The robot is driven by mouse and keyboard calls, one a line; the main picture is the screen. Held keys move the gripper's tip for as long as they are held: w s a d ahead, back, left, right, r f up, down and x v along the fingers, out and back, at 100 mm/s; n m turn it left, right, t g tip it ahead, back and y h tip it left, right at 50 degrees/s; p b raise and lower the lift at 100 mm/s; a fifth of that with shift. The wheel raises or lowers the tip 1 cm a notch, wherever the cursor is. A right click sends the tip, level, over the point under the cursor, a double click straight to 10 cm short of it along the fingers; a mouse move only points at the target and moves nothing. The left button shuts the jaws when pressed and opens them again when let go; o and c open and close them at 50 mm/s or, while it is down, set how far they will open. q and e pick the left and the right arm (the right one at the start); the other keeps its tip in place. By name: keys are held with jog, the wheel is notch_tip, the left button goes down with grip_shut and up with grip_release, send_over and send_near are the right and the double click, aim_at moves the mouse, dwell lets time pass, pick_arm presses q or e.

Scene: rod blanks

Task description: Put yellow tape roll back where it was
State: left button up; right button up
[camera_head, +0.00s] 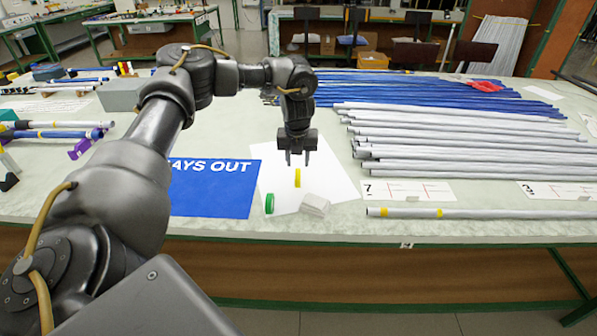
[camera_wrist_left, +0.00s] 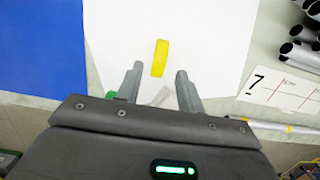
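The yellow tape roll (camera_head: 298,178) stands on edge on a white sheet (camera_head: 330,182) on the table. It also shows in the left wrist view (camera_wrist_left: 160,58), just beyond the fingertips. My left gripper (camera_head: 298,157) points down above and slightly behind the roll in the head view. Its fingers (camera_wrist_left: 157,72) are spread apart with nothing between them. My right gripper is not in view.
A green tape roll (camera_head: 269,203) and a clear block (camera_head: 315,204) stand close in front of the yellow roll. A blue sheet (camera_head: 214,190) lies to the left. Grey tubes (camera_head: 460,145) and blue rods (camera_head: 420,93) lie to the right and behind. A single taped tube (camera_head: 490,213) lies along the front edge.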

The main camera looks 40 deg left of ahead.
aim_at(298, 174)
pick_arm(q)
jog(key=r, duration=0.4)
jog(key=shift+s+d+r, duration=0.2)
jog(key=shift+s+r, duration=0.1)
jog(key=shift+r, duration=0.1)
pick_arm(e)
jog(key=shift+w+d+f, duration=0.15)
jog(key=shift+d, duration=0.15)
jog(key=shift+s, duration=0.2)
